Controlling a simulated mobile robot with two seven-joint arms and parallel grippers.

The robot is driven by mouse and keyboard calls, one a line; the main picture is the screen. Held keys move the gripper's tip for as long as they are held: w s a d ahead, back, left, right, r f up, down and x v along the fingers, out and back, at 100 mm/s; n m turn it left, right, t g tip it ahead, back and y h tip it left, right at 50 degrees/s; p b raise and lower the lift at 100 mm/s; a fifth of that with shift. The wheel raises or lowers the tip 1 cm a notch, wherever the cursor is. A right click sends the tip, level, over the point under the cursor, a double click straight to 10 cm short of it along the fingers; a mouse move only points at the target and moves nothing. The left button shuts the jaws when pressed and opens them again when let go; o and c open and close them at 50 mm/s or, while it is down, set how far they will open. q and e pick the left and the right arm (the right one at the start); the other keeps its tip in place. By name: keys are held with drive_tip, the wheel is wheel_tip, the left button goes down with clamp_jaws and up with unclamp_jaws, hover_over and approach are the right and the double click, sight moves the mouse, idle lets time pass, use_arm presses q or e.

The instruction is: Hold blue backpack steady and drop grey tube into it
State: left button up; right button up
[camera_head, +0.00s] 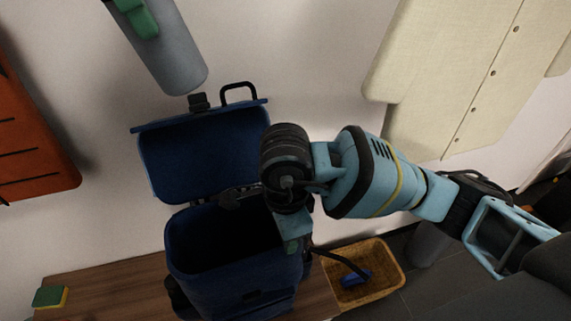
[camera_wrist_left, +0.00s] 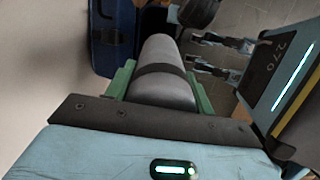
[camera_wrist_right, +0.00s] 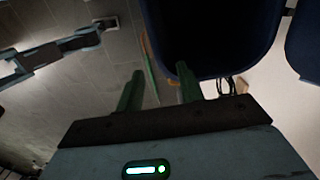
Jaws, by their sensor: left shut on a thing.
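The grey tube (camera_head: 170,50) hangs at the top left of the head view, just above the raised lid of the blue backpack (camera_head: 235,268). My left gripper (camera_head: 138,15) is shut around it; the left wrist view shows the tube (camera_wrist_left: 162,75) with a dark band between both green fingers. The backpack stands upright, its lid (camera_head: 205,155) open against the wall and its dark mouth facing up. My right gripper (camera_wrist_right: 157,85) is at its right rim. Its green fingers are apart, one overlapping the rim and one outside. Whether they touch the backpack is unclear.
A wooden bench (camera_head: 110,288) carries the backpack, a green-yellow sponge (camera_head: 50,296) and a woven basket (camera_head: 375,283) with a blue item. An orange garment (camera_head: 35,140) hangs at left, a cream coat (camera_head: 455,75) at upper right. My right arm crosses the middle.

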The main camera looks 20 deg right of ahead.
wheel_tip(320, 180, down, 9)
idle(0.4)
drive_tip(key=shift+f, duration=0.1)
clamp_jaws()
drive_tip(key=shift+s+f, duration=0.1)
drive_tip(key=shift+s, duration=0.05)
idle(1.2)
